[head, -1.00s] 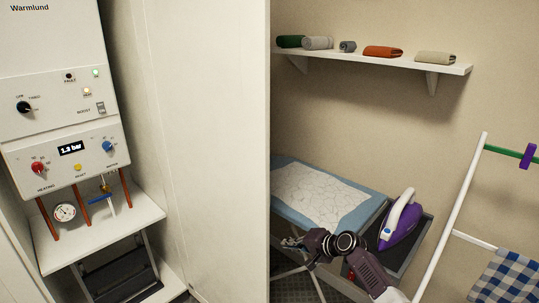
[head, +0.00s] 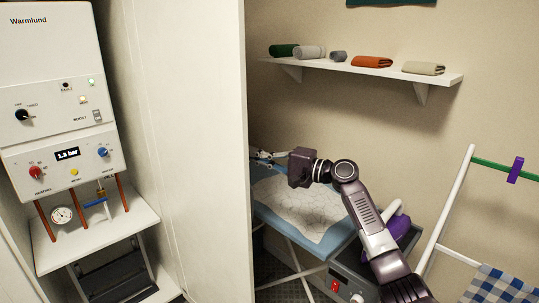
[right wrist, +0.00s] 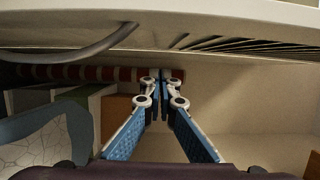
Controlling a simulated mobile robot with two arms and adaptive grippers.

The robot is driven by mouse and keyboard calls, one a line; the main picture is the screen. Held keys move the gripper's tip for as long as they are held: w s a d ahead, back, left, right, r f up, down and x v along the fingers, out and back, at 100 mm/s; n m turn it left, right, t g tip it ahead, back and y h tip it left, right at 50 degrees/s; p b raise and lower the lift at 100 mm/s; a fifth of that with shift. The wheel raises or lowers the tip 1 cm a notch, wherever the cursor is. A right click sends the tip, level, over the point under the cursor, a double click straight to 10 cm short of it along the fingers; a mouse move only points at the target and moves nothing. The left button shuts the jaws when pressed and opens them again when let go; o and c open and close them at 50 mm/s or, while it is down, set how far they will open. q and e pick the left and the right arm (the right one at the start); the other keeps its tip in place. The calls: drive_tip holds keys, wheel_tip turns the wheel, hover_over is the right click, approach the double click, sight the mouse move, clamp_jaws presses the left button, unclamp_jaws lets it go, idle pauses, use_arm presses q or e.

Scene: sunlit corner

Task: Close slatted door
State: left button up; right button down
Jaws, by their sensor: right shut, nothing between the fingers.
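A tall white panel (head: 205,150) stands beside the open boiler cupboard in the head view and appears to be the open door; its slats do not show there. In the right wrist view, a pale surface with dark slats (right wrist: 235,43) runs along the top, with a grey curved bar (right wrist: 85,48), perhaps a handle, at its left. My right gripper (head: 264,157) is at the right edge of the panel, partly hidden behind it. Its blue-padded fingers (right wrist: 163,82) are shut and empty, below the slatted surface in the wrist picture; contact cannot be told. My left gripper is not in view.
The white boiler (head: 60,90) hangs inside the cupboard at left. An ironing board (head: 325,245), a purple iron (head: 400,232) and a drying rack (head: 448,210) stand at right, below a wall shelf (head: 395,73) with rolled towels.

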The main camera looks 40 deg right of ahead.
sight(239, 160)
drive_tip(key=a+p, duration=0.1)
drive_tip(key=a, duration=0.1)
drive_tip(key=w+a+p, duration=0.1)
drive_tip(key=a+p, duration=0.1)
drive_tip(key=shift+w+a, duration=0.2)
drive_tip(key=shift+a, duration=0.2)
drive_tip(key=shift+f, duration=0.1)
